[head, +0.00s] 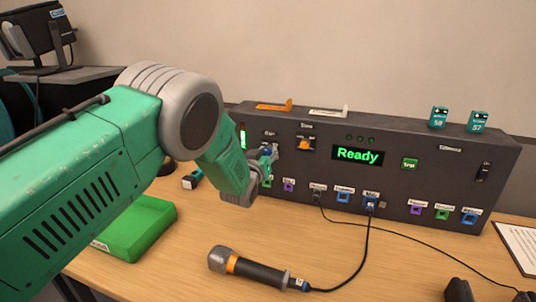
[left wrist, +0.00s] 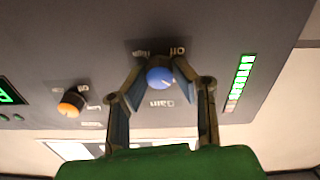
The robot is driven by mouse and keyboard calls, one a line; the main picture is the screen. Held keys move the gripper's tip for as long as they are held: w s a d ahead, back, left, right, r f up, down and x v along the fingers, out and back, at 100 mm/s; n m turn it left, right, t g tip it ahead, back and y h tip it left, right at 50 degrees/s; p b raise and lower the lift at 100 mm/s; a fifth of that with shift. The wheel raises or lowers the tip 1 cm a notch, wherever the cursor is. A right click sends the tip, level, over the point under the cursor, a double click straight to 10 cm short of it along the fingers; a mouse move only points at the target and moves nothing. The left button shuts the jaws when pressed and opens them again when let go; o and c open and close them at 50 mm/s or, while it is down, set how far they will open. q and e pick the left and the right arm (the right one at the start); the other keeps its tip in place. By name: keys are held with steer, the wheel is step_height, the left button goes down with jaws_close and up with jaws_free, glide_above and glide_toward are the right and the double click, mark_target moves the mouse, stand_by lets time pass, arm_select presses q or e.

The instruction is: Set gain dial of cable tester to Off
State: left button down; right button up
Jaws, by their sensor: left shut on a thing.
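The cable tester (head: 400,165) is a dark grey box on the table, with a green "Ready" display. Its blue gain dial (left wrist: 160,77) shows in the left wrist view, with the Gain, Off and High labels upside down around it. My left gripper (head: 267,153) reaches the panel's left end in the head view. Its two fingers are shut on the gain dial, one on each side, as the left wrist view shows (left wrist: 160,80). I cannot clearly tell which label the dial's mark points at.
An orange dial (head: 306,145) sits right of the gain dial. A green level bar (left wrist: 240,80) is beside it. A microphone (head: 250,268) and its cable lie in front. A green tray (head: 140,230) is below my arm. Dark objects (head: 458,291) show at the bottom right edge.

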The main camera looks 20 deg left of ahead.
arm_select(q)
steer(key=n+b, duration=0.1)
steer(key=n, duration=0.3)
steer(key=shift+a+f+n, duration=0.1)
steer(key=shift+n, duration=0.2)
steer(key=n+b, duration=0.2)
steer(key=n, duration=0.1)
steer(key=shift+f+n, duration=0.1)
steer(key=shift+n, duration=0.3)
steer(key=n+b, duration=0.2)
steer(key=n, duration=0.1)
steer(key=shift+a+f+n+b, duration=0.1)
steer(key=shift+n+b, duration=0.2)
steer(key=shift+b, duration=0.05)
steer(key=shift+n+b, duration=1.6)
steer(key=shift+n, duration=0.5)
steer(key=c, duration=1.4)
jaws_free()
steer(key=shift+o, duration=0.4)
